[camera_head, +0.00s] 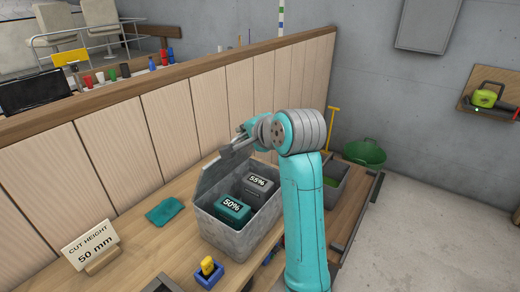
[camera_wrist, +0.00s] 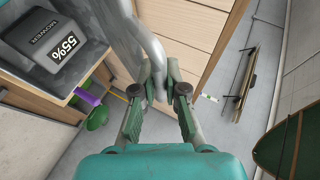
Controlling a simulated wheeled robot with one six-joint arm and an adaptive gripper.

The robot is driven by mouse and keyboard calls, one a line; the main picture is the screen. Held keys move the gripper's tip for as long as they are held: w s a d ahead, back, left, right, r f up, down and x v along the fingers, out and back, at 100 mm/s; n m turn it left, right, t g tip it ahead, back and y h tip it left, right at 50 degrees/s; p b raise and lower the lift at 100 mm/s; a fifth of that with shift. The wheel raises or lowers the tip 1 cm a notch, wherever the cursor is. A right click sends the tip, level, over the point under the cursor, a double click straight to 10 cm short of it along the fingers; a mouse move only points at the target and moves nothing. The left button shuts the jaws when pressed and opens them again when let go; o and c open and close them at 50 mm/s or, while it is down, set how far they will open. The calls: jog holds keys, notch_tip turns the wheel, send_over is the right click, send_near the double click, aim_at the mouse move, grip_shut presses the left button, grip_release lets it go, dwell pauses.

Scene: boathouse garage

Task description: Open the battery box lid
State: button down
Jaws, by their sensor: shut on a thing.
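The grey battery box (camera_head: 228,237) stands on the wooden bench. Its lid (camera_head: 211,176) is raised steeply along the left side, so the inside shows. Two batteries are in the box: a teal one marked 50% (camera_head: 232,210) and a grey one marked 55% (camera_head: 256,187). My gripper (camera_head: 228,153) is at the upper edge of the lid and is shut on it. In the wrist view the lid (camera_wrist: 137,42) runs down between my fingertips (camera_wrist: 159,72). The grey battery (camera_wrist: 53,42) shows at upper left there.
A blue holder with a yellow item (camera_head: 209,272) is in front. A wood-panelled partition (camera_head: 170,122) rises behind. A grey bin (camera_head: 333,186) stands to the right.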

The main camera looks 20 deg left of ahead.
jog(key=w+a+r+h, duration=0.1)
jog(key=w+a+r, duration=0.1)
jog(key=a, duration=0.5)
jog(key=shift+w+a+r+g, duration=0.2)
jog(key=shift+w+a+g, duration=0.1)
jog(key=shift+w+a, duration=0.1)
jog(key=c, duration=1.5)
grip_release()
jog(key=shift+c, duration=0.2)
jog(key=v, duration=1.2)
